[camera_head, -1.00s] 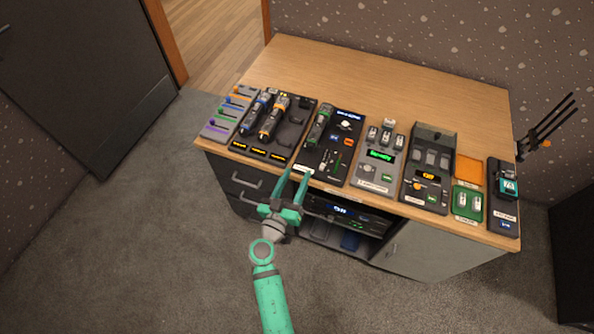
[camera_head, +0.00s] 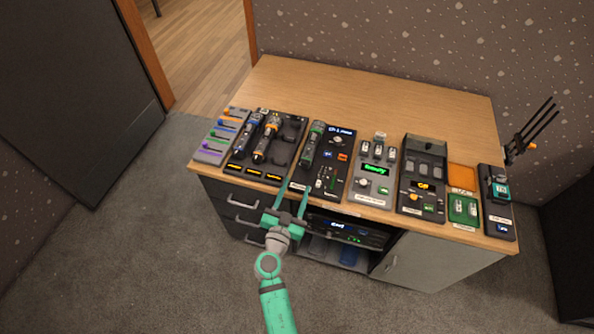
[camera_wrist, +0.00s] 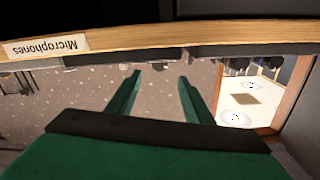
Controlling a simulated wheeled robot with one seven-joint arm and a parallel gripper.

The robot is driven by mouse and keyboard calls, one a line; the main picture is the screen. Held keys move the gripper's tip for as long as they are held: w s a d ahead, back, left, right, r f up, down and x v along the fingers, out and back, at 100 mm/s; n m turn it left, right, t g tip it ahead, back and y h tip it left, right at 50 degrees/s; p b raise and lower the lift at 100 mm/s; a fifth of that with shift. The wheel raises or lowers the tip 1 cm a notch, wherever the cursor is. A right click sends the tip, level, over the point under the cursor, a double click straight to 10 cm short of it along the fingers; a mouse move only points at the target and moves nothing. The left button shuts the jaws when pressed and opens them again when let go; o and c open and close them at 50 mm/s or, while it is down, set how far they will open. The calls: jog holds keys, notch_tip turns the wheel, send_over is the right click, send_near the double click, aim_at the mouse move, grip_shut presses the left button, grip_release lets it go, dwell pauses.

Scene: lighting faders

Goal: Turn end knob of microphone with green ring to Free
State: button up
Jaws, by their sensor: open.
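A dark microphone with a green ring (camera_head: 312,145) lies lengthwise on the left side of a black panel (camera_head: 337,185) with a small lit screen. Its end knob and any Free marking are too small to make out. Two more microphones, one with blue (camera_head: 246,133) and one with orange (camera_head: 267,138), lie in the black tray to its left. My gripper (camera_head: 295,190) is open and empty at the table's front edge, near the front of the green-ring microphone's panel. In the wrist view its two green fingers (camera_wrist: 160,78) stand apart with nothing between them.
The wooden table (camera_head: 380,100) is bare behind the devices. Fader slides (camera_head: 222,136) stand at the left; several other panels and a green tray (camera_head: 463,208) stand to the right. A "Microphones" label (camera_wrist: 46,46) is on the table edge. Drawers (camera_head: 236,202) are below.

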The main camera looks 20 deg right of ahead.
aim_at(304, 166)
jog(key=x, duration=0.8)
jog(key=shift+w+d, duration=0.1)
jog(key=shift+d, duration=0.1)
jog(key=shift+c, duration=0.4)
